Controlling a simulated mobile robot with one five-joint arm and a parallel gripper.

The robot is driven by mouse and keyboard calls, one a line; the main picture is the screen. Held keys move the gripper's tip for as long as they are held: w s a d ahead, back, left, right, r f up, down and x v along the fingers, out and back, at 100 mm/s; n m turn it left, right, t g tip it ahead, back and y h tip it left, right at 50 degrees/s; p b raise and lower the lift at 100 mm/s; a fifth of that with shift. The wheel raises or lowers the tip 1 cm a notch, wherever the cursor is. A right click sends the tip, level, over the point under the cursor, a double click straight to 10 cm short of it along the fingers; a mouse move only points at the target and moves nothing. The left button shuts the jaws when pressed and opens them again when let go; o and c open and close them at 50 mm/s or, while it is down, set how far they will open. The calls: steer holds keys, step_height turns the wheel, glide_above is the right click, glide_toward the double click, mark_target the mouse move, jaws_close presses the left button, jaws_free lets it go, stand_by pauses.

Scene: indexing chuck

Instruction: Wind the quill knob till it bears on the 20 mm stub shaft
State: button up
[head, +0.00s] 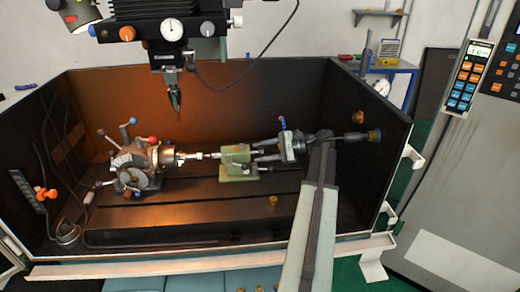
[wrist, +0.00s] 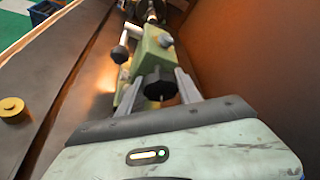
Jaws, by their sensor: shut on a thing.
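The green tailstock (head: 238,162) stands on the dark slotted table, to the right of the indexing head with its chuck (head: 168,156). The bright stub shaft (head: 193,156) reaches from the chuck toward the tailstock; whether the quill tip touches it is too small to tell. My gripper (head: 263,152) comes from the right, its fingers at the tailstock's right end. In the wrist view the black quill knob (wrist: 160,84) sits between my two fingers, which are shut on it. The green tailstock body (wrist: 153,50) lies just beyond, partly hiding the shaft and chuck.
A lever with a black ball (wrist: 119,54) sticks out beside the tailstock. A small brass piece (head: 273,201) lies on the table in front. A dial indicator (head: 172,29) hangs on the machine head above. Dark enclosure walls stand behind and at both sides.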

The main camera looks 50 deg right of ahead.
steer(key=m+g+y+p, duration=0.1)
steer(key=m+g, duration=0.1)
steer(key=m, duration=0.2)
steer(key=shift+d+p, duration=0.15)
steer(key=shift+p, duration=0.15)
steer(key=shift+f+g, duration=0.1)
steer(key=shift+g, duration=0.2)
stand_by(0.3)
steer(key=o, duration=1.1)
